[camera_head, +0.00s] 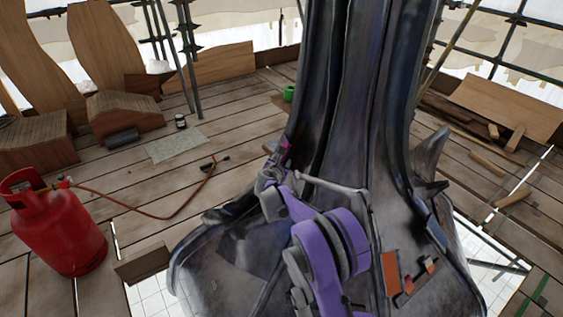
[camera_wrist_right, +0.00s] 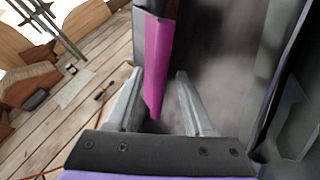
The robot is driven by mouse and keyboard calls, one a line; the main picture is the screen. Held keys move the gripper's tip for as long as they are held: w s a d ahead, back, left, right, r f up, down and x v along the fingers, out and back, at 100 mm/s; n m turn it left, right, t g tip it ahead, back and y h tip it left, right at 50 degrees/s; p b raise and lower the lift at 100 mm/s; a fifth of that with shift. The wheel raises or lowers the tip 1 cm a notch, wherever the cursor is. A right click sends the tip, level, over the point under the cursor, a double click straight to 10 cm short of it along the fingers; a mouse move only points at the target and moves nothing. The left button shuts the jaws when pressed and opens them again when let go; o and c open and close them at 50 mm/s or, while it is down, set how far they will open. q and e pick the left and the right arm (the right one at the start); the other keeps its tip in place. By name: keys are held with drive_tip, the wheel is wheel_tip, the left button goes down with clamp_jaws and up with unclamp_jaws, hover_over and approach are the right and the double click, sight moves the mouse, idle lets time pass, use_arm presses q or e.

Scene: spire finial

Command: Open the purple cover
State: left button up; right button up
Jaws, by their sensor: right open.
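The purple cover is a narrow magenta panel (camera_wrist_right: 162,50) standing upright on the dark spire in the right wrist view. In the head view only a small magenta bit (camera_head: 286,150) shows at the spire's left side, just above my right gripper (camera_head: 272,172). In the wrist view my right gripper (camera_wrist_right: 160,74) is open, with one finger on each side of the panel's lower end. A gap shows between the panel and the right finger. I cannot tell whether the left finger touches it. My left gripper is not in view.
The dark spire (camera_head: 350,90) fills the middle and flares into a broad base. A red gas cylinder (camera_head: 62,232) with a hose stands at the left. Wooden pieces (camera_head: 125,112) lie at the back left and planks (camera_head: 508,105) at the right.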

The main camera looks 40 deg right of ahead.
drive_tip(key=shift+w+d+f, duration=0.1)
drive_tip(key=shift+w+d, duration=0.1)
drive_tip(key=shift+d, duration=0.1)
clamp_jaws()
drive_tip(key=shift+s, duration=0.1)
idle(1.2)
